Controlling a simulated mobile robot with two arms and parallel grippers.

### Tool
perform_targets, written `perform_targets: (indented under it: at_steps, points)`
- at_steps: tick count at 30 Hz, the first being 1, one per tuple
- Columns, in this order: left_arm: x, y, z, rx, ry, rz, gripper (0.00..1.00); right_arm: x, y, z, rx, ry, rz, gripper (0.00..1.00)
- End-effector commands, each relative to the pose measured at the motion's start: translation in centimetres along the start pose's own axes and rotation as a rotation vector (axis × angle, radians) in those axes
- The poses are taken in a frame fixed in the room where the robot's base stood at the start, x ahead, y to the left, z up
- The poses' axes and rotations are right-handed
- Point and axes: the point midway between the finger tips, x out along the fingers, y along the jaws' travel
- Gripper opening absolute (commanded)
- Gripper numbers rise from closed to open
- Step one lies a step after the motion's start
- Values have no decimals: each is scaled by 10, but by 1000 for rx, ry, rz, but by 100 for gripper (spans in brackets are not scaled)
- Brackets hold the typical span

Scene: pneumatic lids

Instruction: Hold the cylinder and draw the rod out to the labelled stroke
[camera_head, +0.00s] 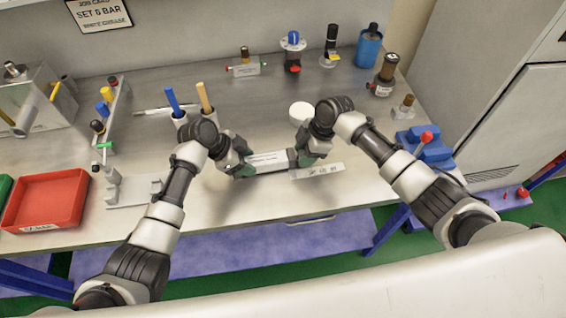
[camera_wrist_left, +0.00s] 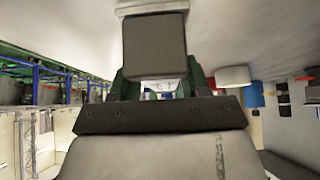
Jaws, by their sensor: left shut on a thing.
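The silver cylinder (camera_head: 268,158) lies level, left to right, near the front of the bench, with a pale label on its top. My left gripper (camera_head: 243,165) is shut on the cylinder's left end. In the left wrist view, a dark grey block (camera_wrist_left: 155,45) fills the space in front of the green-sided jaws. My right gripper (camera_head: 303,159) is at the cylinder's right end; its jaw gap is hidden by the wrist, so I cannot tell whether it grips anything. The rod is not clearly visible between the grippers. A pale printed strip (camera_head: 318,170) lies just beside the right gripper.
A red tray (camera_head: 47,199) and a grey fixture (camera_head: 133,190) stand to the left. Two holders with a blue (camera_head: 173,102) and a tan handle (camera_head: 204,97) stand behind my left arm. A blue clamp (camera_head: 427,146) is at the right. A white round piece (camera_head: 301,112) stands behind my right gripper.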

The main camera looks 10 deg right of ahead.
Motion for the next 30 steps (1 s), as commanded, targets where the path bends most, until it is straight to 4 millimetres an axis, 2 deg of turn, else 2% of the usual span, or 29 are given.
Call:
perform_targets:
  at_steps: [1,7,30]
  points:
    - [5,4,5,-7,-7,13,26,0,0,0,0,0,1,35]
    - [4,4,5,-7,-7,12,26,0,0,0,0,0,1,6]
    - [4,3,5,-7,-8,10,26,-8,1,20,4,-3,2,6]
